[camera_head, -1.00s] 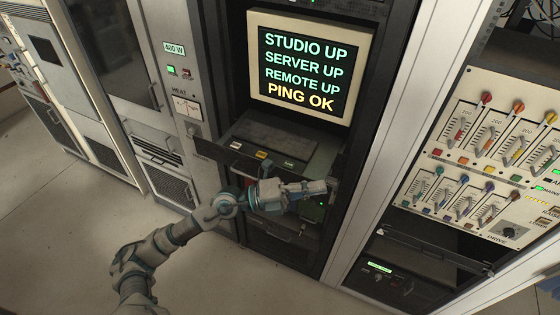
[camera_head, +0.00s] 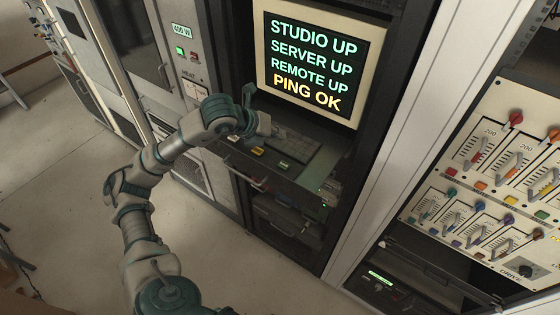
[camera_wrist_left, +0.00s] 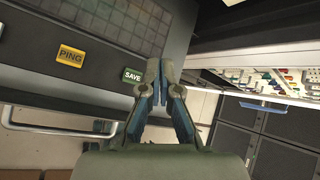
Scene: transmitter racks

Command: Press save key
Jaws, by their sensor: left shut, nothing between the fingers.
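The green SAVE key (camera_head: 283,165) sits on the front strip of the pull-out keyboard shelf; it also shows in the left wrist view (camera_wrist_left: 132,76). The yellow PING key (camera_head: 257,151) is to its left, likewise in the wrist view (camera_wrist_left: 69,57). My left gripper (camera_head: 266,126) is over the shelf's back left in the head view. In the wrist view its shut, empty fingertips (camera_wrist_left: 160,66) appear just right of the SAVE key; the height gap is unclear. My right gripper is in neither view.
The monitor (camera_head: 312,66) above the shelf reads STUDIO UP, SERVER UP, REMOTE UP and PING OK. A shelf handle (camera_head: 250,180) sticks out in front. A slider panel (camera_head: 490,180) stands at the right. The floor at left front is clear.

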